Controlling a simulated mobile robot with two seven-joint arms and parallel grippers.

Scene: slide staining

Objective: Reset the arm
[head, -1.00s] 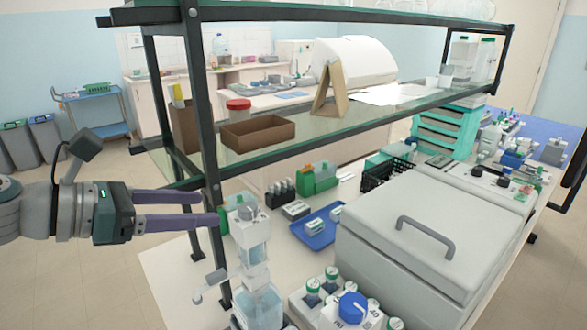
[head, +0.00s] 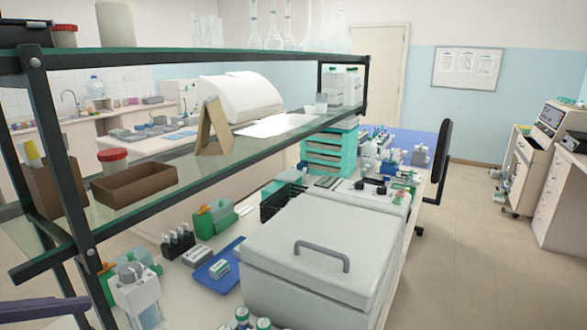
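Only a purple finger of my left gripper (head: 42,309) shows, at the lower left edge of the head view, left of the shelf post. The rest of that gripper and its arm are out of view, so its opening cannot be judged. Nothing is seen held by the visible part. My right gripper is not in view.
A metal-framed glass shelf (head: 215,165) spans the bench. Below it stand a dispenser bottle (head: 140,295), a blue tray (head: 203,273), a dark rack (head: 283,200) and a large grey lidded box (head: 300,260). Open floor (head: 470,250) lies to the right.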

